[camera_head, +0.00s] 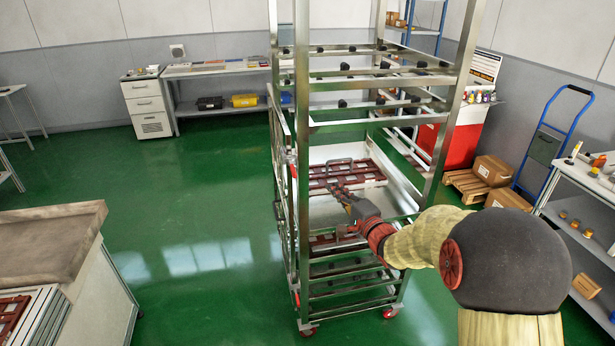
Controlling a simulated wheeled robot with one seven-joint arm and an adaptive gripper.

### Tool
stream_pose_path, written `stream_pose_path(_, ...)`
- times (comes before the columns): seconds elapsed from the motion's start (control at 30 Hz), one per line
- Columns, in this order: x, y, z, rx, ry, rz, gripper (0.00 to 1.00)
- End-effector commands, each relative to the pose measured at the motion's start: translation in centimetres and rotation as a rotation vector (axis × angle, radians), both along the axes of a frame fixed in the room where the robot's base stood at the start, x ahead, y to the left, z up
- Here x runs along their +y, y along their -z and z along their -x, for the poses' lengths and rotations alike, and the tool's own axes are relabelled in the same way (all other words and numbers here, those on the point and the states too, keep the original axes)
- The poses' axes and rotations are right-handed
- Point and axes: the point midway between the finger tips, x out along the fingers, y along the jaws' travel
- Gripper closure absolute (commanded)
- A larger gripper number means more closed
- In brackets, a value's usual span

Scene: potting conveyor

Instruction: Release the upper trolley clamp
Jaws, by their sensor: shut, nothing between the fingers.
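The tall metal trolley (303,120) stands in the middle of the head view on red castors. A small red-and-grey fitting (291,160) on its left upright, at mid height, looks like the upper clamp; it is too small to tell its state. Another red fitting (296,296) sits low on the same side. My gripper (338,188) is shut and empty. It shows in front of the trolley's middle, to the right of the upper fitting and apart from it in the picture. My arm comes in from the lower right.
Dark red trays (345,170) show in the trolley's middle. A brown-topped bench (50,232) stands at the left front. A blue hand truck (548,140), boxes (492,170) and a white shelf unit (585,185) line the right. Green floor (190,215) is clear left of the trolley.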

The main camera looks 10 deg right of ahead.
Motion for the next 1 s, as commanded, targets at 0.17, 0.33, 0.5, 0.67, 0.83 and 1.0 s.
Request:
stream_pose_path(0.17, 0.0, 0.0, -0.2, 0.001, 0.000, 0.001, 1.00)
stream_pose_path(0.33, 0.5, 0.1, -1.7, 0.000, -0.002, 0.003, 1.00)
stream_pose_path(0.5, 1.3, 0.2, -4.7, -0.001, -0.002, 0.003, 1.00)
stream_pose_path(0.67, 2.0, 0.3, -7.8, 0.000, -0.002, 0.003, 1.00)
stream_pose_path(0.83, 3.6, 0.1, -9.8, -0.002, -0.003, 0.003, 1.00)
stream_pose_path(1.0, 5.6, 0.1, -9.7, 0.000, -0.001, 0.003, 1.00)
